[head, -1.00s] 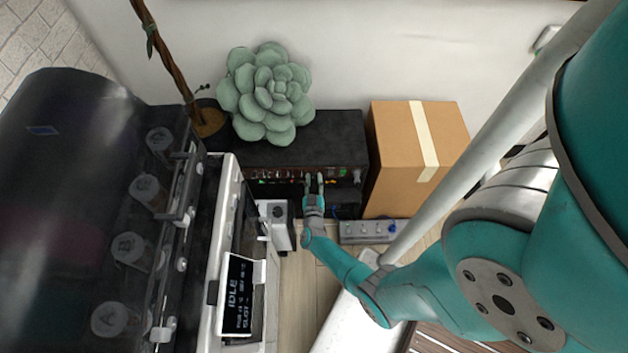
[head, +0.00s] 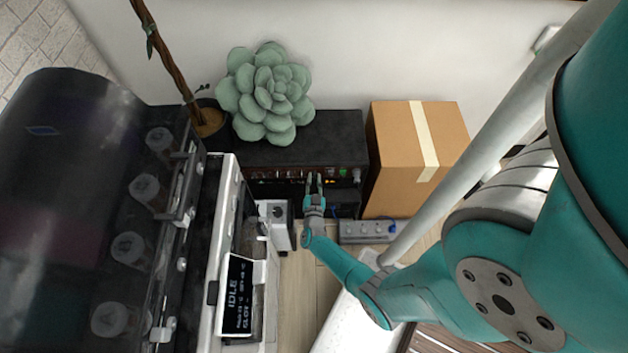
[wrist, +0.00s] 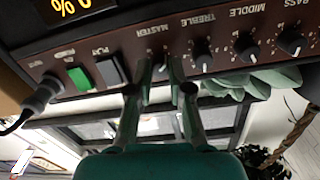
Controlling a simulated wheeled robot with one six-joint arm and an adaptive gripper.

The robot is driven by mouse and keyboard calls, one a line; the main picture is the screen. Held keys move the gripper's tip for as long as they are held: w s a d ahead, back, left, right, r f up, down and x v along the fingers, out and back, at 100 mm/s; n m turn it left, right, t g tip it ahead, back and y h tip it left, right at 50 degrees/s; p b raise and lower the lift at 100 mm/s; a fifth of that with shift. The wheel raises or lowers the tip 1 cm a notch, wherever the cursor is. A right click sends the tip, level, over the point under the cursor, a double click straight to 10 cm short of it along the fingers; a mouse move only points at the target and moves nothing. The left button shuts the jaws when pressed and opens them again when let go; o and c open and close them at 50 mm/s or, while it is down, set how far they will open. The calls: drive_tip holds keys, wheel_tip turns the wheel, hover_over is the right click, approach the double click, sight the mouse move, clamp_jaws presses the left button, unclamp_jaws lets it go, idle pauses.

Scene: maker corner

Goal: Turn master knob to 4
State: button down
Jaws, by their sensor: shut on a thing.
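The amplifier (head: 330,128) is a black box against the wall, with a dark red control strip on its front. In the wrist view its panel (wrist: 205,22) appears upside down. The master knob (wrist: 161,65) sits under the MASTER label, mostly hidden between my fingers. My gripper (wrist: 161,72) is shut on it, one finger on each side. In the head view my gripper (head: 315,178) reaches the amplifier's front from below. The knob's pointer and the number it points at cannot be read.
Treble (wrist: 202,54), middle (wrist: 246,47) and bass (wrist: 290,40) knobs line up beside the master knob. A green switch (wrist: 80,77) and a plugged cable (wrist: 42,95) are on its other side. A cardboard box (head: 420,150) stands right of the amplifier; a succulent (head: 265,92) sits over its top.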

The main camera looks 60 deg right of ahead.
drive_tip(key=shift+s+f+m+y, duration=0.1)
drive_tip(key=shift+m+y, duration=0.2)
drive_tip(key=shift+m, duration=9.2)
drive_tip(key=c, duration=1.3)
unclamp_jaws()
drive_tip(key=shift+c, duration=0.2)
drive_tip(key=v, duration=1.2)
drive_tip(key=shift+f, duration=0.2)
